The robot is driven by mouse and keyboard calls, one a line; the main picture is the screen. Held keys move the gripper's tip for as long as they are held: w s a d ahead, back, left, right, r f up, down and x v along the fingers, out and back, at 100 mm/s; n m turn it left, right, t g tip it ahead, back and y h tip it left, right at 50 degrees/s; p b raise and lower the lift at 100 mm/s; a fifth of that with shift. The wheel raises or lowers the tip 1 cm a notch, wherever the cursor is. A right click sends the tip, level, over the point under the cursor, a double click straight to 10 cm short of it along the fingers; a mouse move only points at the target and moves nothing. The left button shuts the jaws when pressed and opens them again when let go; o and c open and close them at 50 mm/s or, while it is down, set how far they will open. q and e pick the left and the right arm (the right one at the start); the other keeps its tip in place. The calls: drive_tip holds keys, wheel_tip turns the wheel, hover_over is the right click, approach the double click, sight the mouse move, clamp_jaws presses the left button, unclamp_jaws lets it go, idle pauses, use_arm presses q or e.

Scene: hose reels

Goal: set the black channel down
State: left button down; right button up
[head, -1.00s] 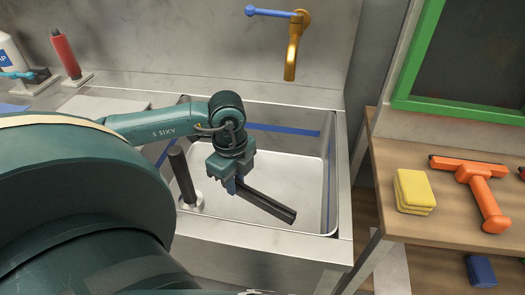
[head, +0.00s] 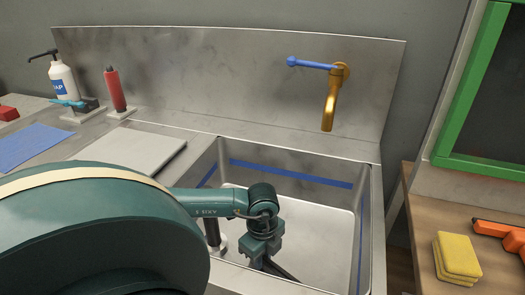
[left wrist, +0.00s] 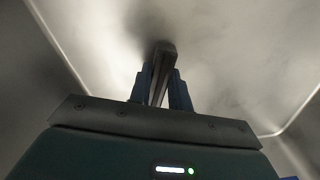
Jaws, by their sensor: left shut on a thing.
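My left gripper (head: 260,262) is shut on the black channel (head: 281,271), a dark, narrow bar. In the head view the channel slants down to the right inside the sink (head: 377,215), and the lower frame edge cuts off its far end. In the left wrist view the channel (left wrist: 163,62) sticks out from between the two blue fingers of my left gripper (left wrist: 160,82), with the pale sink floor behind it. I cannot tell whether the channel touches the floor. My right gripper is not in view.
A black-topped post (head: 212,230) stands in the sink left of my gripper. A gold tap (head: 330,105) with a blue handle hangs over the back. A soap bottle (head: 63,80), a red bottle (head: 115,90) and a pale board (head: 130,146) are on the left counter. A yellow sponge (head: 457,257) lies right.

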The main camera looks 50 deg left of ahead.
use_arm(q)
drive_tip(key=c, duration=1.8)
unclamp_jaws()
drive_tip(key=shift+f, duration=0.15)
drive_tip(key=o, duration=0.5)
wheel_tip(320, 180, up, 12)
drive_tip(key=p, duration=0.1)
drive_tip(key=shift+r, duration=0.2)
